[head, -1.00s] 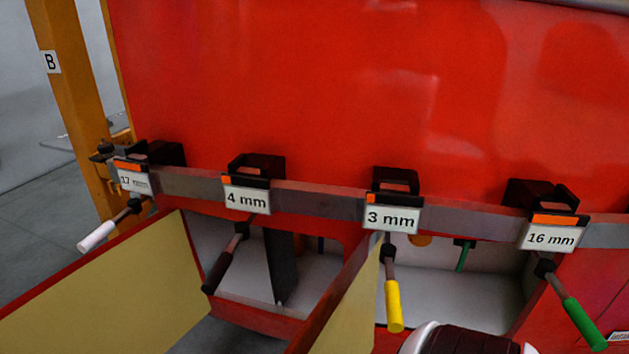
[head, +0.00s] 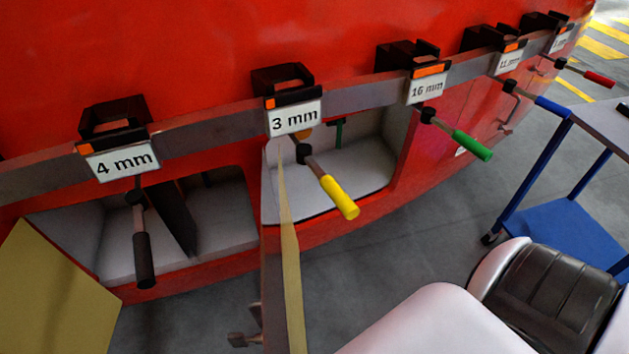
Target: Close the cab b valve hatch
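Two hatches stand open on the lower red cab front, and no label shows which is the valve hatch. The left hatch door (head: 50,290) shows its yellow inner face at the lower left, swung out from an open compartment (head: 222,215). The other hatch door (head: 288,265) is seen nearly edge-on, swung out below the "3 mm" label beside a second open compartment (head: 355,175). A latch-like metal piece shows low beside this door. Neither of my grippers is in view. A white and dark link of mine fills the lower right.
Clamps labelled "4 mm" (head: 122,158), "3 mm" (head: 294,118) and "16 mm" (head: 428,88) sit on the grey rail. A blue cart (head: 560,225) stands right. Grey floor is open below the cab.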

